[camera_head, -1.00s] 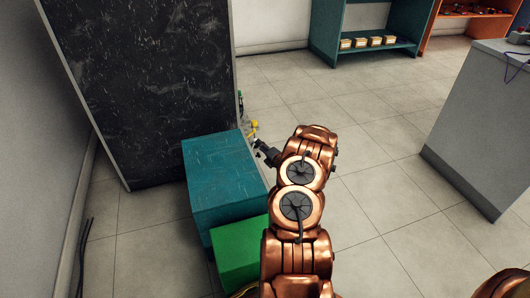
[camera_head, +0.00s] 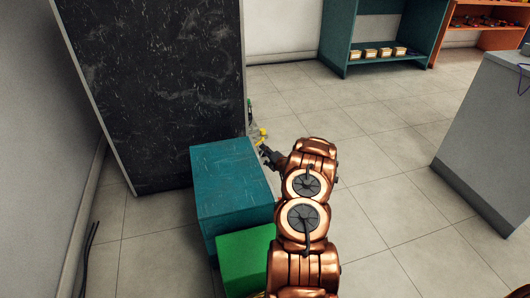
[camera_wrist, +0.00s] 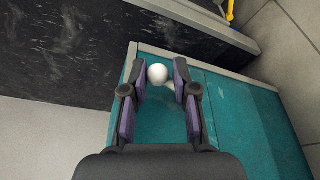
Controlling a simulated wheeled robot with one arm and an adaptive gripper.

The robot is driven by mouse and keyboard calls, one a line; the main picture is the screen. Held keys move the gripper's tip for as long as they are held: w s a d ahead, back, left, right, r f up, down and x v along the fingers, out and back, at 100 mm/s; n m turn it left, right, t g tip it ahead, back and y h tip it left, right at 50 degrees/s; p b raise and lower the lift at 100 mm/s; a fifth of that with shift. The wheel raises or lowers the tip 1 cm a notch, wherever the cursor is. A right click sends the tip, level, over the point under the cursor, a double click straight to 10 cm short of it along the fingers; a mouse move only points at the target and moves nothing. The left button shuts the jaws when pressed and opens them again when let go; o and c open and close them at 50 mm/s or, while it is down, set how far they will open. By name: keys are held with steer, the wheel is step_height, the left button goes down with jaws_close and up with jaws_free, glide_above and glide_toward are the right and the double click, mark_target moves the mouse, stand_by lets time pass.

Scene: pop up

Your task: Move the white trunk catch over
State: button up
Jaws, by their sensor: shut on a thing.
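The white trunk catch (camera_wrist: 157,74) shows in the wrist view as a small white ball on a short pale stem at the teal trunk (camera_wrist: 236,105). My gripper (camera_wrist: 160,72) is shut on the catch, with the ball between its purple-padded fingertips. In the head view the teal trunk (camera_head: 225,165) stands left of my copper arm. My gripper (camera_head: 267,154) reaches its far right side there. The catch cannot be made out in the head view.
A green box (camera_head: 245,258) stands in front of the trunk. A tall dark cabinet (camera_head: 155,90) is behind it. A yellow item (camera_head: 263,132) is on the floor beyond the gripper. A grey counter (camera_head: 490,130) stands at right. The floor between is clear.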

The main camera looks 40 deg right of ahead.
steer(key=shift+s+d+f, duration=0.25)
steer(key=shift+d+f, duration=0.1)
steer(key=shift+d, duration=0.1)
steer(key=shift+c, duration=0.5)
steer(key=shift+f, duration=0.1)
steer(key=shift+s+f, duration=0.1)
steer(key=shift+f, duration=0.1)
steer(key=shift+s+d+f+b, duration=0.3)
steer(key=shift+d+f+b, duration=0.2)
steer(key=shift+f, duration=0.2)
steer(key=shift+d, duration=0.1)
steer(key=shift+s+d+f+b, duration=0.2)
steer(key=shift+d+f+b, duration=0.15)
steer(key=shift+f+b, duration=0.35)
steer(key=shift+f, duration=0.15)
